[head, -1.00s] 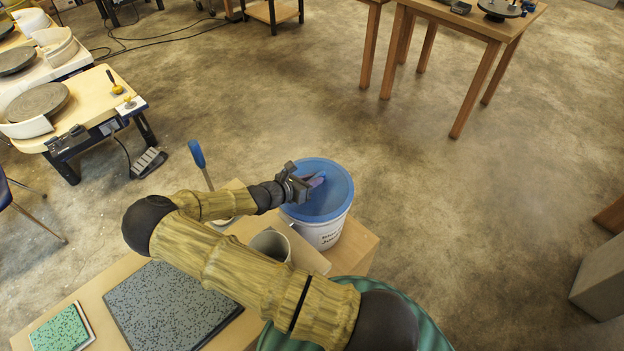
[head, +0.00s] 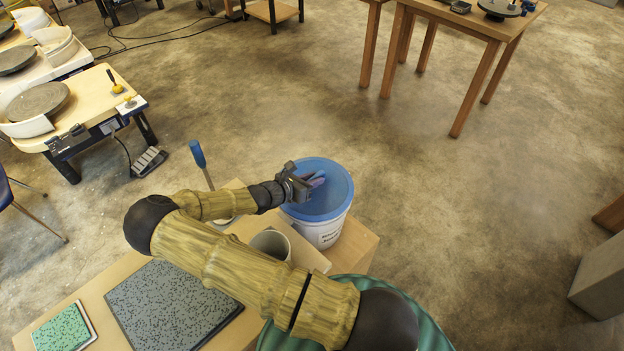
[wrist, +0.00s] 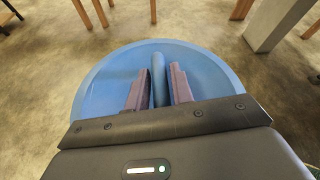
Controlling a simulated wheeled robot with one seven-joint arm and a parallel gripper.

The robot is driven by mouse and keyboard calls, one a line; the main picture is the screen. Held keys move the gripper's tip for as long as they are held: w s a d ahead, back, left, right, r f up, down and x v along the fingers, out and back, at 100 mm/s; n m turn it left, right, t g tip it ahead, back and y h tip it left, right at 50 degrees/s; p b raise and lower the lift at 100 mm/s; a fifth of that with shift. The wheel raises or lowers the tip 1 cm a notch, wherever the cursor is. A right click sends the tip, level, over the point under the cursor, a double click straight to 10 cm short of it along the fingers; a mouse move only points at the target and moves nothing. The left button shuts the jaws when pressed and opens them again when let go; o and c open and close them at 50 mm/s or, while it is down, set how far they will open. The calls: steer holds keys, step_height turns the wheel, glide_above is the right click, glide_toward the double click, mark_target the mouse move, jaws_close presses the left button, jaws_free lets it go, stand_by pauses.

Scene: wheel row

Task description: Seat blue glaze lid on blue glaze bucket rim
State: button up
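The blue lid (head: 337,186) lies on top of the white bucket (head: 322,236) in the head view, covering its mouth and looking about level. Whether its edge is fully down all round is hard to tell. My gripper (head: 314,180) is over the lid's middle. In the wrist view, the round lid (wrist: 215,80) has a raised blue handle (wrist: 158,78). My gripper's fingers (wrist: 158,88) stand on either side of the handle, open with a narrow gap at each side. The bucket is hidden below the lid in the wrist view.
The bucket stands on a light wooden bench (head: 357,245). Close by are a grey cup (head: 270,243) and a blue-handled tool (head: 198,155). A speckled dark slab (head: 175,308) and a green tile (head: 62,330) lie at left. Open floor lies beyond the bucket.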

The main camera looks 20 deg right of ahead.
steer(key=shift+o, duration=0.2)
steer(key=shift+p+v, duration=1.15)
steer(key=shift+v, duration=0.6)
steer(key=o, duration=0.6)
steer(key=o, duration=0.4)
steer(key=shift+c, duration=0.2)
steer(key=shift+o, duration=0.5)
steer(key=o, duration=0.5)
